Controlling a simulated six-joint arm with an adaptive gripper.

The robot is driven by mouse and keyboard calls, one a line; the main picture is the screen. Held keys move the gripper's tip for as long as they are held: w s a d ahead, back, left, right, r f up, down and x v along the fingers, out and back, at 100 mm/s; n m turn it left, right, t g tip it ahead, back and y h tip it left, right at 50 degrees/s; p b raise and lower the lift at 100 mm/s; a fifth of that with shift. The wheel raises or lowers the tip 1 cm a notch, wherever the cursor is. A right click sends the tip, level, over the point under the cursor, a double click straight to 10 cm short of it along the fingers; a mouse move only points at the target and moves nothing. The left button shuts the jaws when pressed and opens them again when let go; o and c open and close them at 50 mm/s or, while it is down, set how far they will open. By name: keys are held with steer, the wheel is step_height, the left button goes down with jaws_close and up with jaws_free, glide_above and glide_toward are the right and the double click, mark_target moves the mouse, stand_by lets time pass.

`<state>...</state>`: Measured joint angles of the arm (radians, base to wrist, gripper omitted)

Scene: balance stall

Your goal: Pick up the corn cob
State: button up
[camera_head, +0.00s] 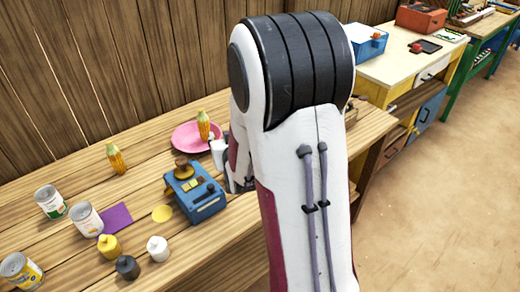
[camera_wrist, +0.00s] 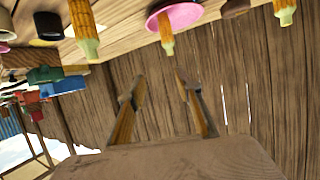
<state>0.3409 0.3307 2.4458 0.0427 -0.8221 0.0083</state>
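The wrist view, strongly tilted, shows two more cobs, one at the upper left (camera_wrist: 84,32) and one at the upper right (camera_wrist: 285,12). My gripper (camera_wrist: 160,78) is open, with nothing between its fingers, apart from the cobs. In the head view my arm hides most of it.
A blue scale (camera_head: 196,196) with a brown item on top stands before the plate. Cans (camera_head: 86,219), small bottles (camera_head: 110,246) and a purple sheet (camera_head: 115,218) are at the left. A plank wall (camera_head: 100,70) stands behind. The table between the left cob and scale is clear.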

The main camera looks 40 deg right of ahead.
steer(key=s+d+f+m+t+h, duration=0.2)
steer(key=s+d+f+h, duration=0.2)
steer(key=d+f, duration=0.5)
steer(key=shift+s+d+h, duration=0.2)
steer(key=shift+d+h, duration=0.4)
steer(key=shift+d, duration=0.25)
steer(key=shift+x, duration=1.3)
steer(key=shift+w, duration=0.1)
steer(key=shift+x, duration=2.5)
steer(key=shift+d, duration=0.15)
jaws_close()
